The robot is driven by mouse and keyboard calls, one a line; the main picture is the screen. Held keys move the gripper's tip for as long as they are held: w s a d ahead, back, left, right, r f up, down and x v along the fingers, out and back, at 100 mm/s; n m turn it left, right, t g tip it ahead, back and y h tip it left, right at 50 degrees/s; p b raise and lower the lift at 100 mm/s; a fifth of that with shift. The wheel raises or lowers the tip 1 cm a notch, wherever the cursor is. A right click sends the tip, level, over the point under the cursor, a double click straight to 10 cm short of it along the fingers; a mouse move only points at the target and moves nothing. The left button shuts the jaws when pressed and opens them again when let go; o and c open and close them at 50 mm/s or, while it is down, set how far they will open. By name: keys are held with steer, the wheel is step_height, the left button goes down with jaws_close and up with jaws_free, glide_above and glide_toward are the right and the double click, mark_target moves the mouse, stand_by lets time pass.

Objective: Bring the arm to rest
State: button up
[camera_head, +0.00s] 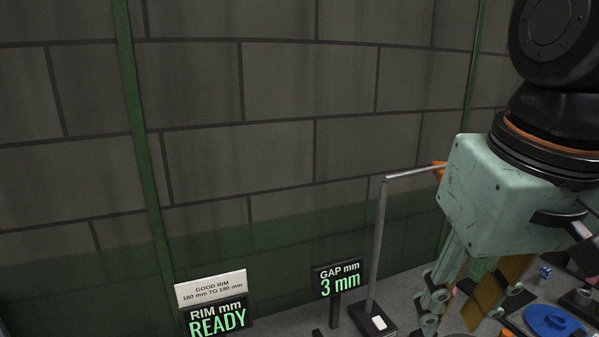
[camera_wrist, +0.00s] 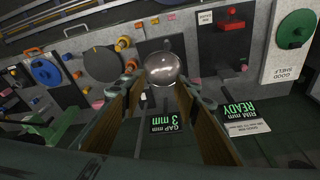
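My gripper (camera_head: 462,312) is at the right of the head view, with its pale green body above and its fingers pointing down. In the wrist view the two wood-faced fingers of my gripper (camera_wrist: 160,92) stand apart. A shiny, rounded metallic thing (camera_wrist: 166,68) shows between and beyond the fingertips. I cannot tell how far it is from them, and no contact is clear. The lower ends of the fingers are partly cut off in the head view.
A grey stand (camera_head: 377,245) with a sideways arm is left of my gripper. A gap display (camera_head: 339,279) reads 3 mm; a rim display (camera_head: 216,318) reads READY. A blue disc (camera_head: 553,321) lies at lower right. A "good shelf" panel (camera_wrist: 284,66) holds a green disc.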

steer(key=s+d+f+t+b, duration=0.1)
steer(key=s+f, duration=0.1)
steer(key=s, duration=0.4)
steer(key=shift+f, duration=0.4)
